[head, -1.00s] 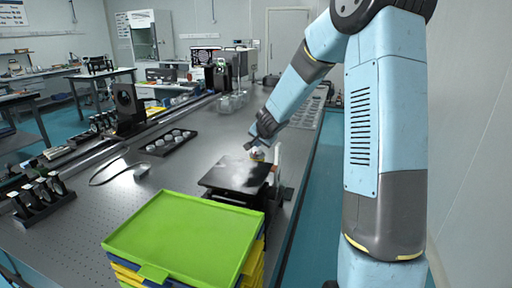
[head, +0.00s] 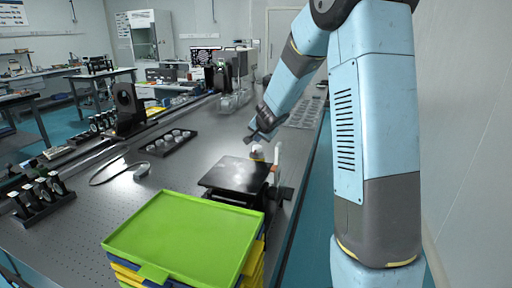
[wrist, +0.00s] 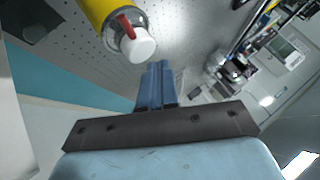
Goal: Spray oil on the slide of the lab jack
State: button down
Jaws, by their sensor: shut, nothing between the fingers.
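The lab jack (head: 233,175) stands on the optical table with its dark, flat top plate uppermost. Its slide is hard to make out from here. My gripper (head: 250,138) is above and behind the jack, close to the can's top. In the wrist view my blue fingers (wrist: 156,72) are together and empty, apart from the can.
A green tray (head: 185,238) on stacked yellow and blue trays stands in front of the jack. A white and orange upright object (head: 277,158) is right of the plate, near the table edge. A black holder with round optics (head: 168,143) lies left.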

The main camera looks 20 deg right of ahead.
aim_at(258, 147)
jog(key=shift+w+a+r, duration=0.1)
jog(key=shift+r, duration=2)
dwell(1.6)
